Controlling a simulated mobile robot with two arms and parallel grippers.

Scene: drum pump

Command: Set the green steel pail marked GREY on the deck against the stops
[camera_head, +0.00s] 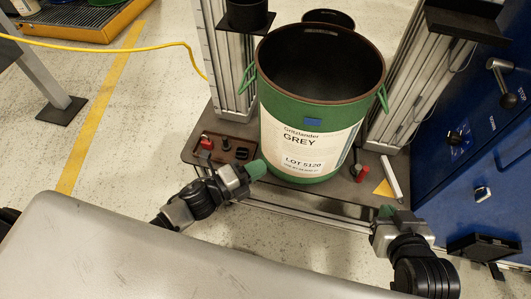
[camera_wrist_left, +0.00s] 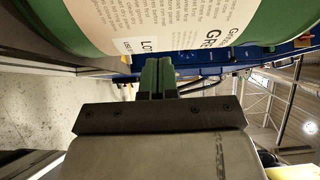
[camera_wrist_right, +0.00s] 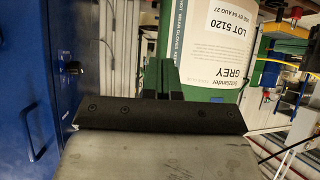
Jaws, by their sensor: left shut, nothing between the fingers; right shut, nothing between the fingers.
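The green steel pail (camera_head: 277,110) has a white label reading GREY and LOT 5120. It stands upright and open-topped on the deck (camera_head: 217,165) between two upright posts. Its green side handles (camera_head: 249,79) stick out left and right. My left gripper (camera_head: 257,169) is shut and empty, its green fingertips close to the pail's lower left side; I cannot tell whether they touch. The pail also fills the top of the left wrist view (camera_wrist_left: 150,25). My right gripper (camera_head: 386,211) is shut and empty, in front and right of the pail. The pail shows in the right wrist view (camera_wrist_right: 205,45). The stops cannot be made out.
A blue cabinet (camera_head: 470,150) with a lever stands at the right. Red-handled clamps (camera_head: 207,143) sit on the deck's left; another red part (camera_head: 360,173) and a white bar (camera_head: 391,178) lie at its right.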

